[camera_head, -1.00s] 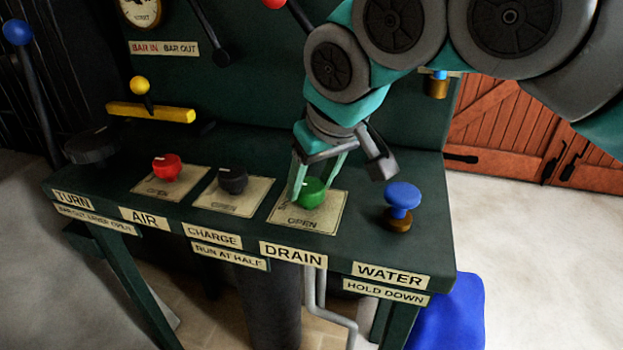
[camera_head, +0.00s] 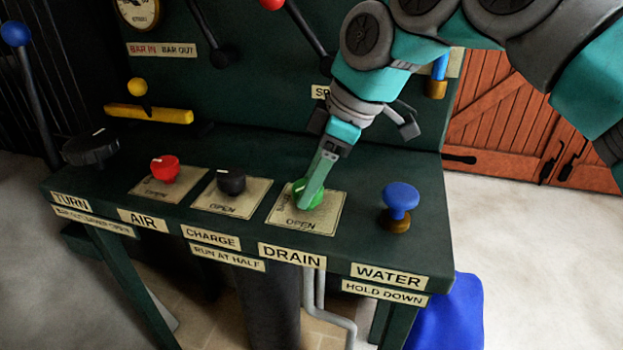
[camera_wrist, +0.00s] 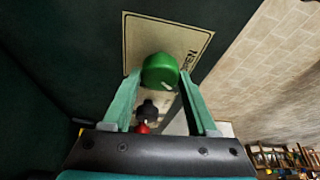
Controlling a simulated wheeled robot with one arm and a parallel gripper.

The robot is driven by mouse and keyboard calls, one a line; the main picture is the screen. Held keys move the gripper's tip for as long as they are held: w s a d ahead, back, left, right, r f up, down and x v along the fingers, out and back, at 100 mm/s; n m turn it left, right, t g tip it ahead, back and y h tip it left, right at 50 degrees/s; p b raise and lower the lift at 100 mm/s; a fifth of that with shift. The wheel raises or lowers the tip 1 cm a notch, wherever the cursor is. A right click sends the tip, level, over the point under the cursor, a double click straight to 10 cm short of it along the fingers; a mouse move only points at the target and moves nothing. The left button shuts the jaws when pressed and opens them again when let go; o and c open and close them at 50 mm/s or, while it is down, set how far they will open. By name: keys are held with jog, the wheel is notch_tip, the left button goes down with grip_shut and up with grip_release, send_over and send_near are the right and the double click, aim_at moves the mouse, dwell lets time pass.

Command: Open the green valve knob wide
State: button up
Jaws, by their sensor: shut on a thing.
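The green valve knob (camera_head: 301,190) sits on a cream plate (camera_head: 318,222) marked OPEN, above the DRAIN label on the dark green bench. My gripper (camera_head: 310,195) reaches down from the upper right and is shut on the knob. One finger hides part of the knob in the head view. In the wrist view the green knob (camera_wrist: 160,71) is between the ends of my two fingers (camera_wrist: 158,88), with a pale mark on its lower right side.
To the left stand a black knob (camera_head: 231,181) and a red knob (camera_head: 164,169) on their own plates. A blue push knob (camera_head: 400,200) stands close on the right. The bench front is clear.

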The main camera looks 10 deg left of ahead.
jog(key=n, duration=0.1)
jog(key=n+g, duration=0.1)
jog(key=n, duration=0.1)
jog(key=shift+w+n, duration=0.2)
jog(key=shift+n, duration=0.1)
jog(key=shift+n+g+h, duration=0.6)
jog(key=shift+n+g, duration=0.2)
jog(key=shift+n, duration=1.1)
jog(key=o, duration=1.4)
